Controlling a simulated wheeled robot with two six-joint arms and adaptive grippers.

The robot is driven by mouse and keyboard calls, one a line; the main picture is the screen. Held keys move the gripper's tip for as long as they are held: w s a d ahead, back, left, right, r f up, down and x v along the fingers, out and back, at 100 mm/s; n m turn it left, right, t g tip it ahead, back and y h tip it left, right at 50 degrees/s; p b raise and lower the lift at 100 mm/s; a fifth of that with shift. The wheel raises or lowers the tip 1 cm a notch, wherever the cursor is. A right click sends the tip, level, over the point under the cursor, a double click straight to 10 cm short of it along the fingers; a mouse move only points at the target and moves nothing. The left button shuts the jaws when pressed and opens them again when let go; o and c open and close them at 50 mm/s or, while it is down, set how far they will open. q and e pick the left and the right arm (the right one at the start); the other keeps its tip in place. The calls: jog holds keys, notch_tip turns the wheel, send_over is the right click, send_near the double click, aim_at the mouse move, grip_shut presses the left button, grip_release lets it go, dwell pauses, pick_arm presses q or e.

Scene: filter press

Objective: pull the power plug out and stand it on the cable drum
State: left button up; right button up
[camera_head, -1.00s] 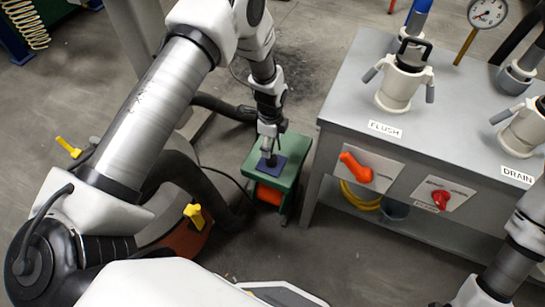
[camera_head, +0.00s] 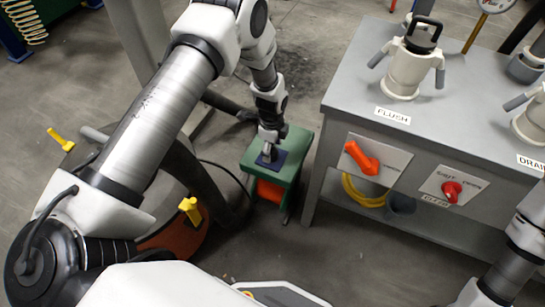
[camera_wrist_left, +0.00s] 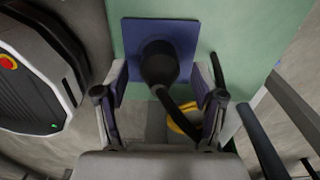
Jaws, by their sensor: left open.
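A black plug (camera_wrist_left: 158,62) stands on a square blue pad (camera_wrist_left: 130,32) on the green top of the cable drum (camera_wrist_left: 230,30). A black cable curves away from the plug in the left wrist view. My left gripper (camera_wrist_left: 158,76) is open, with one finger on each side of the plug and apart from it. In the head view my left gripper (camera_head: 269,155) is just above the blue pad (camera_head: 272,166) on the cable drum (camera_head: 303,143) and hides most of the plug. My right arm shows at the lower right, but its gripper is out of view.
A grey bench (camera_head: 345,90) stands right of the drum. It carries white fittings (camera_head: 405,72), an orange-red handle (camera_head: 362,157) and a red knob (camera_head: 452,190). A yellow hose (camera_head: 362,193) lies on its lower shelf. Open floor lies before the drum.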

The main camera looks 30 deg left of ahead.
pick_arm(q)
notch_tip(320, 180, down, 2)
jog(key=shift+f+b, duration=0.1)
jog(key=shift+b, duration=0.25)
dwell(0.9)
grip_shut()
jog(key=shift+r+p, duration=2.6)
jog(key=shift+r, duration=0.5)
jog(key=shift+f, duration=0.1)
